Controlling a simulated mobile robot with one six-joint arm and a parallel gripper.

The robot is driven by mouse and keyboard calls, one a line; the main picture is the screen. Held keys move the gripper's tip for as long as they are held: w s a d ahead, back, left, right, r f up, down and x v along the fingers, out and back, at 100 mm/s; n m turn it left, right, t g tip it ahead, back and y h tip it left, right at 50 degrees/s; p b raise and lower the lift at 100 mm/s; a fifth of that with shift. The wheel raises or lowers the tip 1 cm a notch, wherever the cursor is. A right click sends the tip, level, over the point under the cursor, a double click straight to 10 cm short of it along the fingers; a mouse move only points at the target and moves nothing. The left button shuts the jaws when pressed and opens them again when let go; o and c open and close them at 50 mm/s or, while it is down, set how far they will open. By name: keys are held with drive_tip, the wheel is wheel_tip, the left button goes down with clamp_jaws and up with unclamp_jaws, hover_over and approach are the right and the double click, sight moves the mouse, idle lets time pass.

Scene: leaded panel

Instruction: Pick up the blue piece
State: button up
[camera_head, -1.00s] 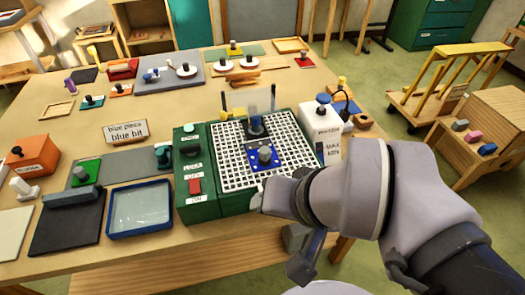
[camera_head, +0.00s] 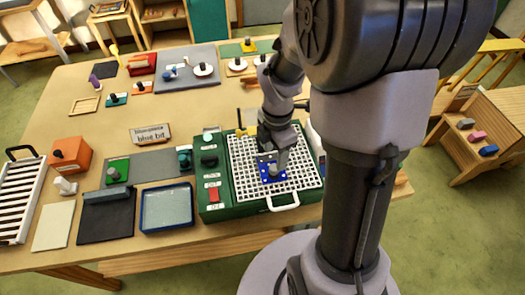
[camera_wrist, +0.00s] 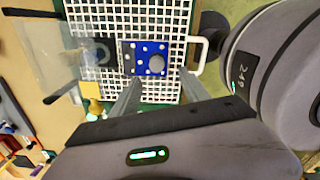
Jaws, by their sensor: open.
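The blue piece (camera_head: 264,179) is a flat blue square with pale dots and a grey knob. It lies on the white grid (camera_head: 298,180) of the green machine (camera_head: 213,212). My gripper (camera_head: 270,158) is over the grid, close to the blue piece, and its arm hides part of the area behind. In the wrist view the blue piece (camera_wrist: 140,48) lies just beyond the two fingers of my gripper (camera_wrist: 158,82). The fingers are apart with nothing held between them. The height of the fingertips above the piece is hard to tell.
A dark piece with a round knob (camera_wrist: 98,52) sits on the grid beside the blue piece. A white handle (camera_wrist: 201,55) stands at the grid's edge. A sign (camera_head: 150,135), a blue-rimmed tray (camera_head: 143,220) and an orange box (camera_head: 72,154) are left of the machine.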

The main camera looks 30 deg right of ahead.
sight(275, 167)
drive_tip(key=f, duration=0.3)
drive_tip(key=f+b, duration=0.1)
drive_tip(key=f, duration=0.1)
drive_tip(key=f+b, duration=0.1)
drive_tip(key=f, duration=0.2)
drive_tip(key=shift+w+d+f, duration=0.35)
drive_tip(key=shift+d, duration=0.05)
drive_tip(key=shift+s+r, duration=0.1)
drive_tip(key=shift+c, duration=0.6)
clamp_jaws()
